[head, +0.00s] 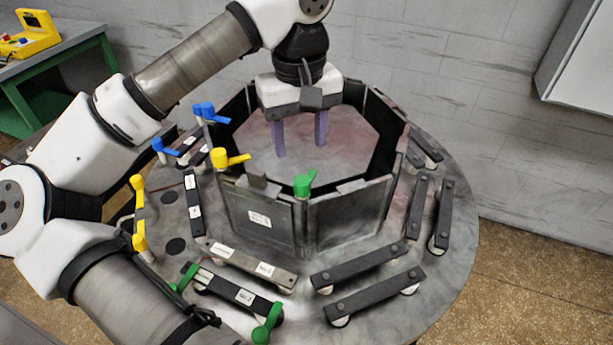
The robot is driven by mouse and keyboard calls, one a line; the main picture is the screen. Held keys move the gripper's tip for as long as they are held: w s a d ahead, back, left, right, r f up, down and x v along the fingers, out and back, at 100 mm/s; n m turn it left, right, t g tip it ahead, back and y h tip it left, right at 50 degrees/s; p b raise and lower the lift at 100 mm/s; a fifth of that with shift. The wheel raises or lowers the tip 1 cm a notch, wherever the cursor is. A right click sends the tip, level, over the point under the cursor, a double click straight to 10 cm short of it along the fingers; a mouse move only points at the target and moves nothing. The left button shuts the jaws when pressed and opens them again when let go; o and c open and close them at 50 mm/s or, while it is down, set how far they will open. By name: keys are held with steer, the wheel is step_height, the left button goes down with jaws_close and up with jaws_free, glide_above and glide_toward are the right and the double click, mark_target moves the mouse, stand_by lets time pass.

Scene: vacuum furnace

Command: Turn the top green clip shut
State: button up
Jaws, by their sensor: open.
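The top green clip (304,185) sits on the upper edge of the dark panel ring, at the front corner where two panels meet. Its short handle points up and to the right. My gripper (300,148) is open, with two purple fingers pointing down and a gap between them. It appears above or inside the ring, behind the green clip in the picture, and holds nothing. I see no contact between the fingers and the clip. Two more green clips, one of them at the front (267,325), are low near the table's front left edge.
The panel ring (350,218) stands on a round grey table (455,215). A yellow clip (222,158) and blue clips (205,113) are on or by its left side. Several dark bars (375,295) lie around it. A green bench (60,60) holds a yellow object at far left.

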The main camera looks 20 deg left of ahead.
mark_target(302, 179)
step_height(302, 179, down, 10)
steer(key=shift+d+f+p, duration=0.1)
steer(key=shift+f+p, duration=0.15)
steer(key=shift+p, duration=1)
